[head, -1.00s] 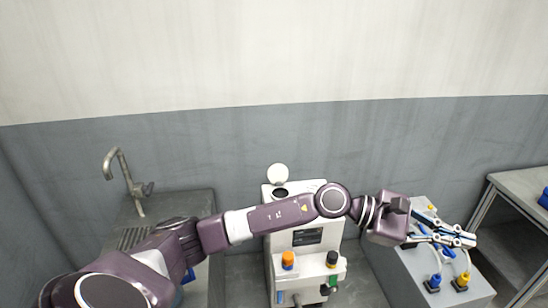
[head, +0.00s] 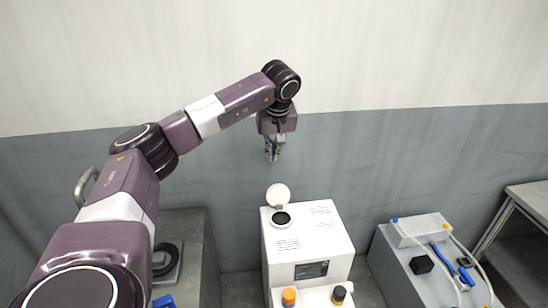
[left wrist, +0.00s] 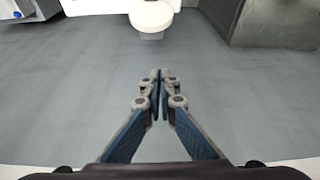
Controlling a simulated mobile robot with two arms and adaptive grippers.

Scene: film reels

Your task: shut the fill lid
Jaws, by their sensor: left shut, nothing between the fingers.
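The white machine (head: 335,240) stands at the centre of the head view. Its round white fill lid (head: 278,194) is open, standing up at the back of the dark round fill opening (head: 282,218). My left gripper (head: 272,158) hangs pointing down, above and behind the lid near the wall, apart from it. Its fingers are shut and empty. In the left wrist view the shut fingertips (left wrist: 156,76) point toward a round white part (left wrist: 151,15), which looks like the lid, with a gap between. My right gripper is not in view.
An orange knob (head: 289,296) and a dark knob (head: 338,294) sit on the machine's front. A grey box (head: 405,268) with tubes and blue parts stands right. A counter (head: 190,228) with a dark ring (head: 167,258) is left. The wall (head: 400,150) is close behind.

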